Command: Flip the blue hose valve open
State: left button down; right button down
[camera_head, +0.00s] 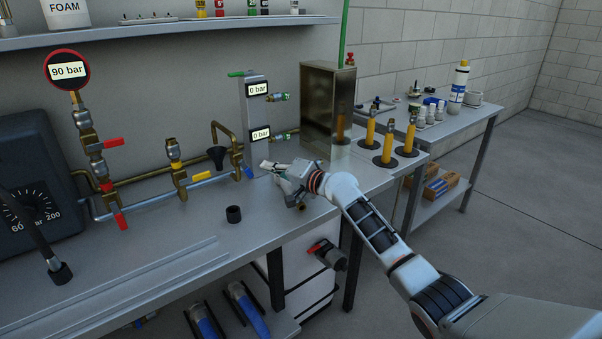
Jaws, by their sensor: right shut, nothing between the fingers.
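A small blue valve handle (249,172) shows low on the grey gauge panel (255,105), at the end of the pipe run. I take it for the blue hose valve; it is too small to tell how its lever is turned. My right gripper (267,166) is just to the right of the blue handle, low over the bench. Its fingers are shut and empty, pointing left toward the handle. I cannot tell whether they touch it. My left gripper is not in view.
A brass-coloured box (327,105) and several yellow cylinders (388,142) stand behind my right arm.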

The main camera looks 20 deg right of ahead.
jog(key=v, duration=0.5)
jog(key=p+v, duration=0.1)
jog(key=v, duration=0.4)
jog(key=shift+f+p, duration=0.2)
jog(key=shift+p, duration=0.1)
jog(key=shift+f, duration=0.1)
